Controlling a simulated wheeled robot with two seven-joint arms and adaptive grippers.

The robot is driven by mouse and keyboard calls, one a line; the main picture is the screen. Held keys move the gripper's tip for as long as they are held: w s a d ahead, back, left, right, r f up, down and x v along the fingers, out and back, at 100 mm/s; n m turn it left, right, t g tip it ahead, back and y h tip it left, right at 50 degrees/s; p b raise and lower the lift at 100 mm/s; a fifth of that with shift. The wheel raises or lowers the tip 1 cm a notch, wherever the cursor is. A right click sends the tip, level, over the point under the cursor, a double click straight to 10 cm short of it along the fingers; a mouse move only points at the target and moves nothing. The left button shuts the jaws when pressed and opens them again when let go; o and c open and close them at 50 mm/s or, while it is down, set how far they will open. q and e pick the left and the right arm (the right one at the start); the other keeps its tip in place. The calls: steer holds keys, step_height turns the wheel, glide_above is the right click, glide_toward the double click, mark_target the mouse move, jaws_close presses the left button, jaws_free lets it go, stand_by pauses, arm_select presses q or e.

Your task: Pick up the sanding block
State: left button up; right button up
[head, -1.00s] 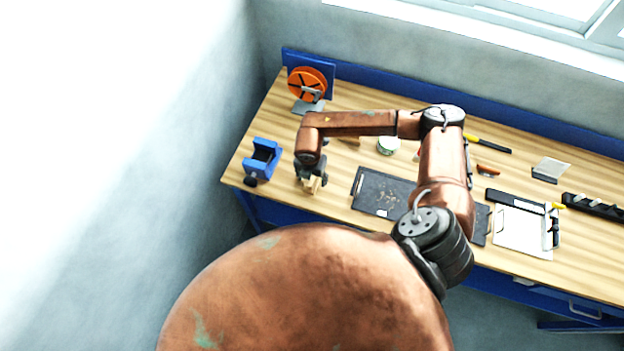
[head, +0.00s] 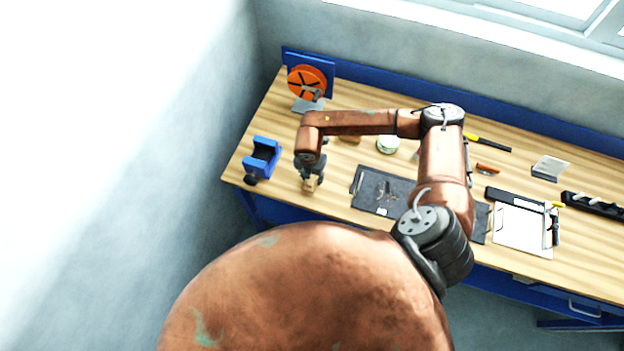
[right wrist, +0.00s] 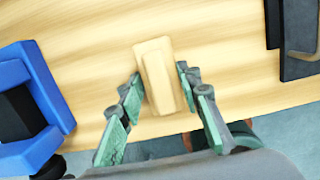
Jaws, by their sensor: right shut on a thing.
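The sanding block, a small tan block (head: 311,186), is at the front left of the workbench, under my right gripper (head: 313,177). In the right wrist view the block (right wrist: 157,70) stands between the two green-padded fingers of my right gripper (right wrist: 160,85). The gripper is shut on it, with one finger at each side. The frames do not show clearly whether the block touches the bench top. My left gripper is not in view.
A blue vise-like holder (head: 262,160) stands just left of the block. A dark mat (head: 370,190) lies to the right. Behind are an orange spool (head: 307,83) and a white-green tin (head: 388,145). A clipboard (head: 522,230) lies farther right.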

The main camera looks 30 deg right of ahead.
steer(key=shift+r, duration=0.1)
steer(key=shift+w+r, duration=0.1)
steer(key=shift+r, duration=0.5)
steer(key=s+r, duration=0.1)
steer(key=r, duration=0.1)
steer(key=s+a+r+b, duration=0.1)
steer(key=r, duration=0.1)
steer(key=s+a+r+b, duration=0.1)
steer(key=s+r, duration=0.1)
steer(key=shift+r, duration=0.25)
steer(key=s+a+r+b, duration=0.2)
steer(key=s+a+r, duration=0.2)
steer(key=s, duration=0.4)
steer(key=shift+s+a+r, duration=0.25)
steer(key=shift+s+r, duration=0.05)
steer(key=shift+r, duration=0.25)
steer(key=o, duration=0.6)
steer(key=c, duration=0.4)
